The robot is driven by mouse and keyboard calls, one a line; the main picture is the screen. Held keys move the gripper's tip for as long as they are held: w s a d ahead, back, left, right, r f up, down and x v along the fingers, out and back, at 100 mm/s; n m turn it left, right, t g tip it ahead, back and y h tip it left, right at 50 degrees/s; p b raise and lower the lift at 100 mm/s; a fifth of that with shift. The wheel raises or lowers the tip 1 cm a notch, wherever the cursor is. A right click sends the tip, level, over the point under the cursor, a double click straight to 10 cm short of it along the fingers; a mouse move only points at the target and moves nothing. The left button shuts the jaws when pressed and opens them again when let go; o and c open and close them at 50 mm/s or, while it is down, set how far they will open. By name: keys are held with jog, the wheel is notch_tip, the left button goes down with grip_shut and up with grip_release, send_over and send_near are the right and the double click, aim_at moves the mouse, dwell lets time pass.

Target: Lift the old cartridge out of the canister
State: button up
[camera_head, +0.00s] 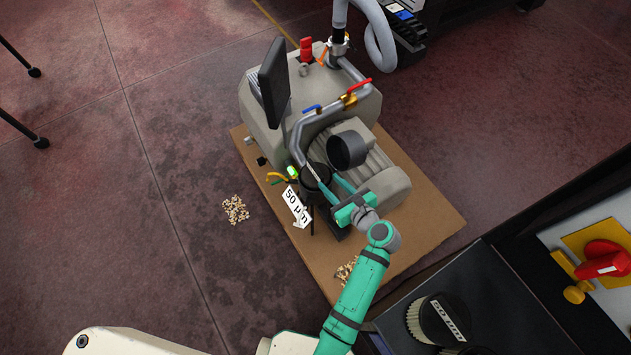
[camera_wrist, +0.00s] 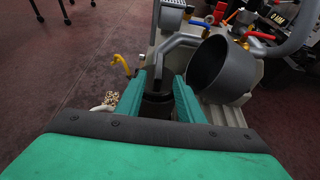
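The canister (camera_head: 315,192) is a dark upright cylinder at the front left of the grey pump machine. It also shows in the wrist view (camera_wrist: 157,108), beyond and between my fingers. My gripper (camera_head: 328,178) reaches over the canister from the lower right. In the wrist view my green fingers (camera_wrist: 160,80) stand apart, with a gap between them and dark parts behind. I see no clear grip on anything. The old cartridge cannot be told apart from the dark canister. A white "50 µm" arrow label (camera_head: 297,207) is beside the canister.
A pleated cartridge with a black cap (camera_head: 442,320) stands on a dark cabinet (camera_head: 500,325). The floor at left is mostly clear, apart from scattered bits (camera_head: 235,209).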

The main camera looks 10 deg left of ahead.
aim_at(319, 173)
jog(key=x, duration=0.4)
jog(key=shift+w+a, duration=0.25)
jog(key=shift+a, duration=0.05)
jog(key=shift+f+x, duration=0.15)
jog(key=shift+x, duration=1.35)
jog(key=shift+f+x, duration=0.15)
jog(key=shift+x, duration=1.35)
jog(key=shift+s+d, duration=0.1)
jog(key=shift+s, duration=0.05)
grip_shut()
